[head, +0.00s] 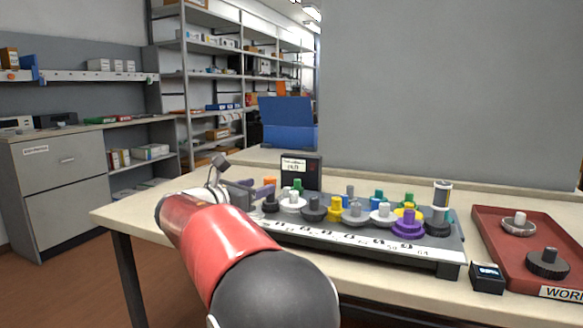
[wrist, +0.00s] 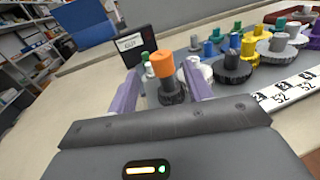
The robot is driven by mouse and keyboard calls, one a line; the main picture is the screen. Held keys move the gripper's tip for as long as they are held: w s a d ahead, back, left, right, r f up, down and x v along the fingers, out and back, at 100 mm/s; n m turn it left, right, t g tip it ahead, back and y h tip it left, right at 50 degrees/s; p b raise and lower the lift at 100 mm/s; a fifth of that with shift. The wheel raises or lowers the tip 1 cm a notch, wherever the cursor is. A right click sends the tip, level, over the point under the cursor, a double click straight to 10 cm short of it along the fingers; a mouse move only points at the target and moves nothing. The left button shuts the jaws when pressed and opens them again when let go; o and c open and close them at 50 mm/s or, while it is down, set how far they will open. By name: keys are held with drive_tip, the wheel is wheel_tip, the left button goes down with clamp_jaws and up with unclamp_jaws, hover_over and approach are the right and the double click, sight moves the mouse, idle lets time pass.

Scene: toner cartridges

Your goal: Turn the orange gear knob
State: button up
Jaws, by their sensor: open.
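The orange gear knob (wrist: 163,64) stands upright in the wrist view, an orange cap on a dark gear at the near end of the gear board. In the head view its orange top (head: 269,181) shows small behind my gripper. My gripper (wrist: 160,88) is open, with one purple finger on each side of the orange knob. The knob stands between the fingers with gaps visible; I cannot tell whether either finger touches it. In the head view my gripper (head: 252,190) is at the left end of the board, partly hidden by my arm.
The gear board (head: 440,256) holds several coloured gears, with a white one (head: 291,203) close by. A black display box (head: 300,172) stands behind. A red tray (head: 492,252) with two gears and a small black device (head: 487,279) are at right. The table front (head: 385,287) is clear.

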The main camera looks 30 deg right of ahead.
sight(273, 178)
drive_tip(key=shift+a+r+h, duration=0.25)
drive_tip(key=shift+h, duration=0.05)
drive_tip(key=shift+d+g, duration=0.15)
drive_tip(key=shift+g, duration=0.25)
drive_tip(key=p+x, duration=0.1)
drive_tip(key=x, duration=0.6)
drive_tip(key=shift+d, duration=0.25)
drive_tip(key=c, duration=1)
drive_tip(key=shift+o, duration=0.2)
drive_tip(key=n+t+b, duration=0.1)
drive_tip(key=n+t+y+b, duration=0.1)
drive_tip(key=t+b, duration=0.1)
drive_tip(key=shift+w+f+t+y, duration=0.1)
drive_tip(key=shift+t+y, duration=0.2)
drive_tip(key=shift+w+a+n+t+y+b, duration=0.1)
drive_tip(key=shift+n+t+y+b, duration=0.35)
drive_tip(key=shift+n+t, duration=0.2)
drive_tip(key=shift+w+a+n+t+y+b, duration=0.15)
drive_tip(key=shift+n+t+y+b, duration=0.15)
drive_tip(key=shift+n+t+y, duration=0.3)
drive_tip(key=shift+r, duration=0.2)
